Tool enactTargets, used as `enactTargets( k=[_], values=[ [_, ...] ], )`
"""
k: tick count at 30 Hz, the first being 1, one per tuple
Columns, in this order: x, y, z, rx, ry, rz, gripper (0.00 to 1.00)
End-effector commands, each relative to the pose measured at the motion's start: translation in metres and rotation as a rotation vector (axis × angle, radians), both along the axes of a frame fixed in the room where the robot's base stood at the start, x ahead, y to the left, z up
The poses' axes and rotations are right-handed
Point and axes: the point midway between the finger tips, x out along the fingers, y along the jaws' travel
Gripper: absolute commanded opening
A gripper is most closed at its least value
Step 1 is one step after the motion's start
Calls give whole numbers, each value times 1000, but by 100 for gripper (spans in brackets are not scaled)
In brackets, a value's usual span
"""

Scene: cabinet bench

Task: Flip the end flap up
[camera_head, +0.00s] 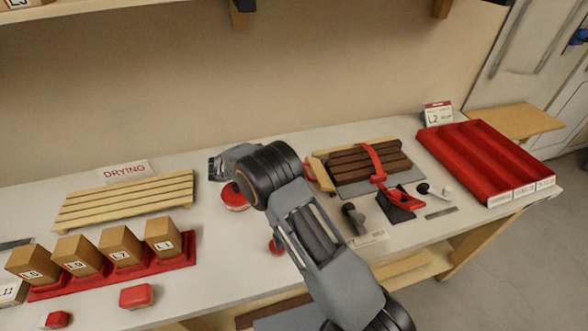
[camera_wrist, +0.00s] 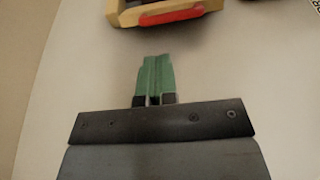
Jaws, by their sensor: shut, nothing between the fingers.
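A flat light-wood board (camera_head: 515,122) shows at the far right end of the bench, behind the red ribbed tray. It looks like the end flap and appears roughly level with the bench top; its hinge is hidden. My gripper (camera_wrist: 155,78) is shut and empty, with green fingers together over the pale bench top. In the head view my arm reaches over the middle of the bench, well left of the board. The board is not seen in the wrist view.
The red ribbed tray (camera_head: 478,160) fills the bench's right end, beside a small L2 box (camera_head: 437,115). A dark slatted block with a red strap (camera_head: 352,166) and small tools lie mid-right. A slatted drying rack (camera_head: 125,200) and boxes in a red holder (camera_head: 110,277) stand left.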

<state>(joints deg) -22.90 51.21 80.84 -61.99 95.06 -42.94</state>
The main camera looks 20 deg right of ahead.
Motion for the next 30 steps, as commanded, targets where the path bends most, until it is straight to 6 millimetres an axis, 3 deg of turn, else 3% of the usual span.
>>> enactTargets(
  k=[6,12,30],
  values=[
    [-1,-34,-9,0,2,-2,0],
    [0,-51,-15,0,1,-1,0],
    [0,-58,-17,2,0,0,0]
  ],
)
